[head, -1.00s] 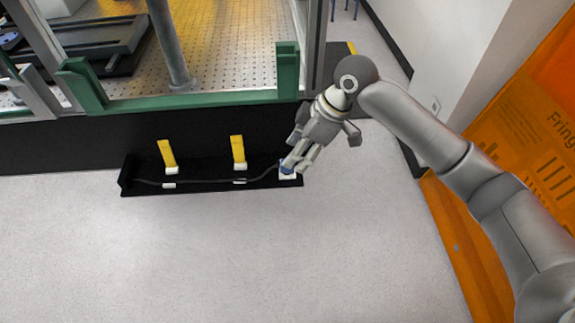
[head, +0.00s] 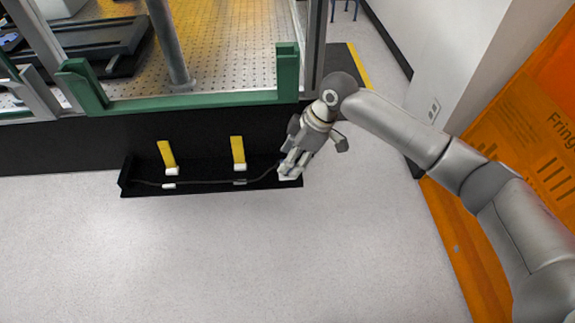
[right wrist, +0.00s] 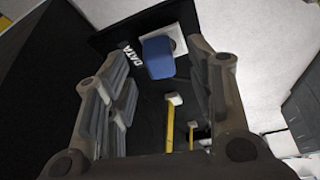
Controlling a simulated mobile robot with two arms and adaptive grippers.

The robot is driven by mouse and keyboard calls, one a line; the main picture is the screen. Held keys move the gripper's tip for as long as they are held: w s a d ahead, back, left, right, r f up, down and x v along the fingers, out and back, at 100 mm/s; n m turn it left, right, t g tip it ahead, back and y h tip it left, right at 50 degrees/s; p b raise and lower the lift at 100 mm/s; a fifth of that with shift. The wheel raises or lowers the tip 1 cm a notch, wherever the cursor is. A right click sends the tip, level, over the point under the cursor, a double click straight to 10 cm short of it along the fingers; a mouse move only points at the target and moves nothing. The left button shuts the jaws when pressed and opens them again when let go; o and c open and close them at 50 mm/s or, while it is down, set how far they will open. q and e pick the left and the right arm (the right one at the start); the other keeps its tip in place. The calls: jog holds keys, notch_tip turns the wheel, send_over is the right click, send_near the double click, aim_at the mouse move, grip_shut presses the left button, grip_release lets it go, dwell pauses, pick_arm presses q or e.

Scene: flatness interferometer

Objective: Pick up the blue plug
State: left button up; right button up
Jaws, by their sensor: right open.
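The blue plug (right wrist: 158,57) shows in the right wrist view at the top middle, in front of a white socket plate (right wrist: 174,38) on a black tray. It lies between and just beyond the fingertips of my right gripper (right wrist: 158,62), which is open, with a finger on each side. In the head view my right gripper (head: 287,170) points down at the right end of the black tray (head: 150,191) and hides the plug. Whether a finger touches the plug I cannot tell. My left gripper is not in view.
A dark cable (head: 207,182) runs along the tray through white clips. Two yellow tabs (head: 167,154) (head: 238,150) stand up at its back. Behind is a bench with a green frame (head: 190,101). An orange panel (head: 500,210) stands at the right. The pale floor in front is clear.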

jog(key=shift+x, duration=0.85)
jog(key=shift+c, duration=0.4)
jog(key=shift+r, duration=0.1)
jog(key=c, duration=1)
jog(key=shift+r, duration=0.1)
